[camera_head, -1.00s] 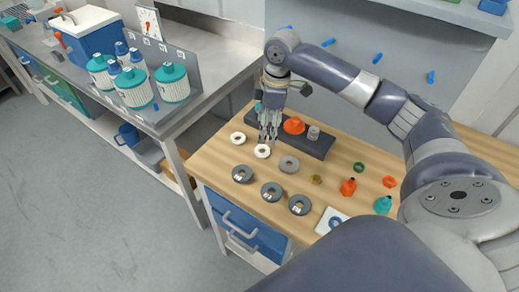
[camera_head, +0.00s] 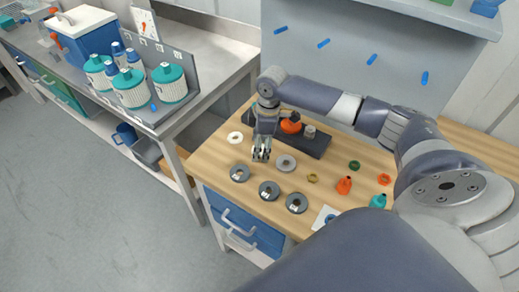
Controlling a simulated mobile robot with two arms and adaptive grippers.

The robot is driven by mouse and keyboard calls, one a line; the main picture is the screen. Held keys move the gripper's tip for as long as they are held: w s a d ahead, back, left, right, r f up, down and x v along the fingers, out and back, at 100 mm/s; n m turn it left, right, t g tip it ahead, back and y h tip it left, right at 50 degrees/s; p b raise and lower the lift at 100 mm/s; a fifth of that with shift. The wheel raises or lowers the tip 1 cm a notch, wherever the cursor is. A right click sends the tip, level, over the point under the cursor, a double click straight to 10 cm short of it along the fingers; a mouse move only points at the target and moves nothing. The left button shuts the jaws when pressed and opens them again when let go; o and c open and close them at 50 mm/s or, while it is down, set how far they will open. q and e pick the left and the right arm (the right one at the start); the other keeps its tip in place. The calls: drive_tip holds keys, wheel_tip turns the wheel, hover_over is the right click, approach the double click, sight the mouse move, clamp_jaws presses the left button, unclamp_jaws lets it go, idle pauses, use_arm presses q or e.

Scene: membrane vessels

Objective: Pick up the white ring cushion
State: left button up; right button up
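One white ring cushion (camera_head: 235,137) lies flat on the wooden tabletop at the left, in plain view. A second white ring, seen earlier a little to its right, is now hidden at or behind the fingers of my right gripper (camera_head: 261,155). That gripper points down, low over the tabletop there. I cannot tell whether its fingers are open or closed on the hidden ring. My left gripper is not in view.
A grey ring (camera_head: 286,163) lies just right of the gripper. Several dark grey rings (camera_head: 269,191) lie in front.

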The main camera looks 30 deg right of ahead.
drive_tip(key=c, duration=0.5)
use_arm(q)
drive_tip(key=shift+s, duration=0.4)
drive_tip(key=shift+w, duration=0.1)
